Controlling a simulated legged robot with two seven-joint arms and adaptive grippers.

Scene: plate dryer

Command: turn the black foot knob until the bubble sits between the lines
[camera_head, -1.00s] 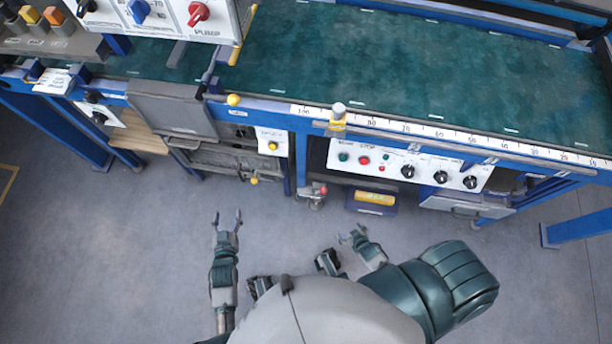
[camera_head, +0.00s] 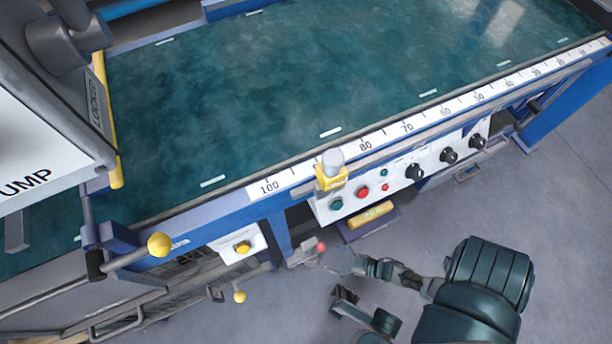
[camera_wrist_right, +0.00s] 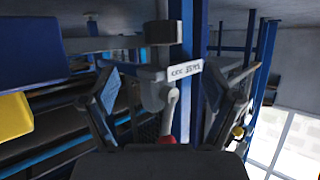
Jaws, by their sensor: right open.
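My right gripper (camera_head: 342,262) is in front of the machine's lower frame, close to a red ball-ended lever (camera_head: 320,246). In the right wrist view my right gripper (camera_wrist_right: 163,88) is open, with one finger on each side and nothing held between them. A white label (camera_wrist_right: 185,69) with black writing and a grey bracket show beyond and between the fingers. I cannot pick out the black foot knob, the bubble or its lines in either current view. My left gripper is out of the head view.
The blue-framed machine has a green bed (camera_head: 300,90) and a numbered scale (camera_head: 407,127). A control panel (camera_head: 400,172) with black dials is on its front. A yellow-topped box (camera_head: 368,217) sits below it. Grey floor (camera_head: 570,240) is clear at right.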

